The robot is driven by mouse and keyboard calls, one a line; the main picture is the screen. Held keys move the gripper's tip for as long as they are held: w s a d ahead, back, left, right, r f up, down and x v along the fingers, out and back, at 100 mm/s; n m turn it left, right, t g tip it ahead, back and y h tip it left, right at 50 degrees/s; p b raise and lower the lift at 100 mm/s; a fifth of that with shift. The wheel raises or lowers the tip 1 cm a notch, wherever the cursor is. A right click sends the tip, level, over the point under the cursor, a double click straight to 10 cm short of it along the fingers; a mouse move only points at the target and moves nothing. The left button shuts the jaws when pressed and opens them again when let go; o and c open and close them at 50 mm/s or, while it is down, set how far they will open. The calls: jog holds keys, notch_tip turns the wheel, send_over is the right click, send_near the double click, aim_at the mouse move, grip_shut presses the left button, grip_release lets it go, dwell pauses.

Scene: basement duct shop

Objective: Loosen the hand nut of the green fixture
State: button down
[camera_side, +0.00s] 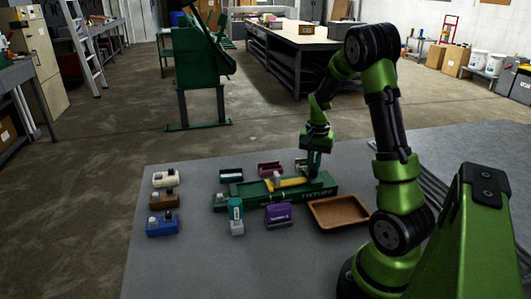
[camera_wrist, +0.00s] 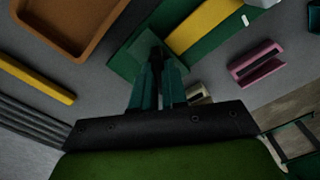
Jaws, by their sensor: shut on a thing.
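The green fixture (camera_side: 318,192) lies on the grey table, with a yellow piece (camera_side: 292,182) along its top. In the wrist view its green body (camera_wrist: 123,62) and the yellow piece (camera_wrist: 208,25) run toward the upper right. My gripper (camera_side: 314,168) points down over the right end of the fixture. In the wrist view its teal fingers (camera_wrist: 158,78) are close together at a dark part on the fixture's near end. They are shut on the hand nut, which is mostly hidden between and below them. A light grey knob-like part (camera_side: 277,179) stands mid-fixture.
A brown tray (camera_side: 313,214) sits right in front of the fixture. A teal block (camera_side: 237,226) and a purple block (camera_side: 278,217) stand close in front. White (camera_side: 166,180), brown (camera_side: 165,201) and blue (camera_side: 164,226) blocks line the left. A maroon block (camera_side: 268,168) lies behind.

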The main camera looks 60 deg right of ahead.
jog(key=n, duration=0.6)
jog(key=shift+r, duration=0.1)
jog(key=shift+n, duration=0.4)
jog(key=c, duration=1.2)
grip_release()
jog(key=shift+o, duration=0.2)
notch_tip(320, 180, up, 17)
jog(key=shift+d, duration=0.1)
jog(key=s+a+n+t+y, duration=0.1)
jog(key=a+n+t, duration=0.1)
jog(key=a, duration=1.3)
jog(key=s+a+n+t+y, duration=0.1)
jog(key=a+t, duration=0.4)
jog(key=a, duration=1)
jog(key=shift+s+a+n, duration=0.35)
jog(key=shift+s+n, duration=0.45)
jog(key=shift+n, duration=0.1)
